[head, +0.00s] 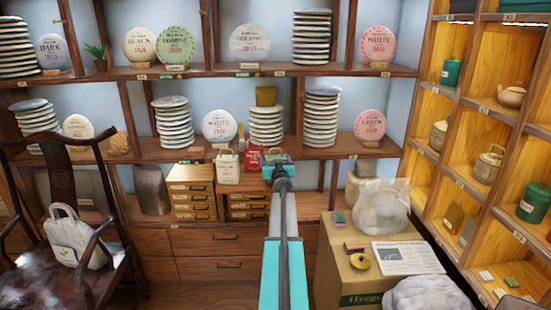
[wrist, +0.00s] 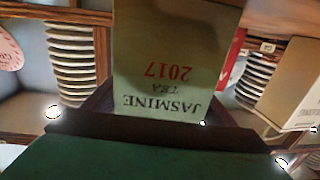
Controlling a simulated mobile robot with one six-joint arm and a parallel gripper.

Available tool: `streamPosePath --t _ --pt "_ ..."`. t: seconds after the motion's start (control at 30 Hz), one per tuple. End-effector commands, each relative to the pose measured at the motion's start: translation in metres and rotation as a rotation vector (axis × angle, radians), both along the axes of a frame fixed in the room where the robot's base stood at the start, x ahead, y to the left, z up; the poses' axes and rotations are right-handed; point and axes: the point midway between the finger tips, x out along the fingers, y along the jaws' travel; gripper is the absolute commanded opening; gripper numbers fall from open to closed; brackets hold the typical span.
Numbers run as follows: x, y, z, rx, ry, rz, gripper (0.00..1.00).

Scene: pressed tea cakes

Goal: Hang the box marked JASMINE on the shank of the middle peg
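The green box marked JASMINE TEA 2017 (wrist: 165,85) fills the middle of the wrist view, its lettering upside down there. Its end nearest the camera is hidden behind a dark bar. I cannot make out the pegs. A white box (head: 227,169) and a red box (head: 252,158) are just left of my gripper.
Shelves with stacked tea cakes stand behind; one stack (head: 321,120) is right of my gripper. Small drawers (head: 191,190) are below left. A cardboard carton (head: 345,285) with a wrapped bundle (head: 381,208) stands at right. A wooden chair (head: 62,185) is at left.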

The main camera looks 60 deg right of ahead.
Motion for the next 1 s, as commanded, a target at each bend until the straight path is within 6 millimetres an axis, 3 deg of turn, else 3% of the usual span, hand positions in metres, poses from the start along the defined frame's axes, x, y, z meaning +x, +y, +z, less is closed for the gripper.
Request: streamPosePath --t 0.67,1.0 --pt "0.0 0.0 -0.002 -0.001 -0.001 0.0 0.89" --pt "-0.019 0.025 0.0 0.0 0.0 0.0 0.89"
